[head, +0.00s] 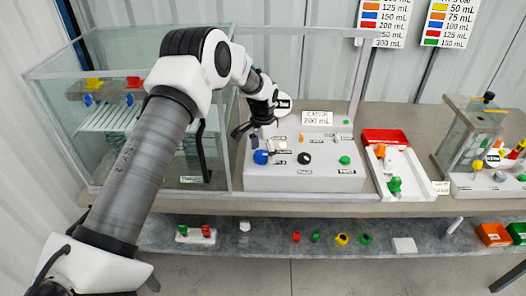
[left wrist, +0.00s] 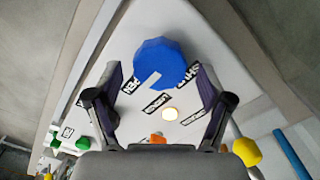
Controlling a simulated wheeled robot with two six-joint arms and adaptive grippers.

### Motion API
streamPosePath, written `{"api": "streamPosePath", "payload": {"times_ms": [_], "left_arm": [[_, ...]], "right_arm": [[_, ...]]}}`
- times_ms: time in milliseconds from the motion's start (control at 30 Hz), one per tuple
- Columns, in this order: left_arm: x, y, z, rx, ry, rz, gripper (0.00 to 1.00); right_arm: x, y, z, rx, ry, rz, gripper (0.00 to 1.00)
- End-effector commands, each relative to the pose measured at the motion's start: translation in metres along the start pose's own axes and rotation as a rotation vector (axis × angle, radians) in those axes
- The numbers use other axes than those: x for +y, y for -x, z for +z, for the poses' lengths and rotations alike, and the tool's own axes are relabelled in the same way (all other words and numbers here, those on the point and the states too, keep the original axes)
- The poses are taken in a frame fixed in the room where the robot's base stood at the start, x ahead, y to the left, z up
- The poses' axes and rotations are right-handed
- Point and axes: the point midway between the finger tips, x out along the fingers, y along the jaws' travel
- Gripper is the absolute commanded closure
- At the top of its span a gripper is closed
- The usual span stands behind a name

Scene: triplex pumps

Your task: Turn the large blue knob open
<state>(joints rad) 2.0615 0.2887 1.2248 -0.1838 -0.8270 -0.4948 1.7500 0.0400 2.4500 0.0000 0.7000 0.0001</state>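The large blue knob (head: 261,157) sits at the front left of the grey sloped panel (head: 325,181). In the left wrist view the blue knob (left wrist: 168,58) is faceted, with a white pointer mark at its lower left edge. Black-and-white labels flank it; the left one appears to read OPEN and the right one SHUT. My left gripper (head: 258,138) is above the knob in the head view. In the left wrist view my left gripper (left wrist: 160,85) is open, its fingers apart on either side near the knob's lower edge, with nothing visibly held. My right gripper is not in view.
A lit button (left wrist: 170,114) lies beside the knob. A black knob (head: 304,158) and a green knob (head: 345,160) stand further right on the panel. A glass tank (head: 215,150) is left. A white tray (head: 405,178) and red bin (head: 385,136) are right.

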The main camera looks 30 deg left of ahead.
Motion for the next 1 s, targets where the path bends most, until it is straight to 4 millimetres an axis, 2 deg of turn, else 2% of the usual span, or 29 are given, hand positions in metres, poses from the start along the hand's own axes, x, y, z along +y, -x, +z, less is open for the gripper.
{"api": "streamPosePath", "payload": {"times_ms": [167, 267, 500, 700, 800, 1000], "left_arm": [[0.0, 0.003, 0.0, 0.001, 0.001, 0.0, 0.2], [0.0, 0.016, -0.001, 0.003, 0.001, 0.0, 0.2], [0.0, 0.075, -0.001, 0.004, 0.0, -0.001, 0.2], [0.0, 0.113, -0.001, 0.002, 0.0, -0.001, 0.2], [0.0, 0.119, 0.0, 0.0, 0.0, 0.0, 0.2], [0.0, 0.12, 0.0, -0.001, 0.0, 0.0, 0.2]], "right_arm": [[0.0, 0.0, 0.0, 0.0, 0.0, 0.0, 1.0], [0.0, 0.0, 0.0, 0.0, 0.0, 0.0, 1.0], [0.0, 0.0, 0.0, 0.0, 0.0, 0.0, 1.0], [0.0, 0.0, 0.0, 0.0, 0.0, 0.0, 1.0], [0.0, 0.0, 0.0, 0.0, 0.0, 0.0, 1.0], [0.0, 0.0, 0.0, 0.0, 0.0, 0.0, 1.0]]}}
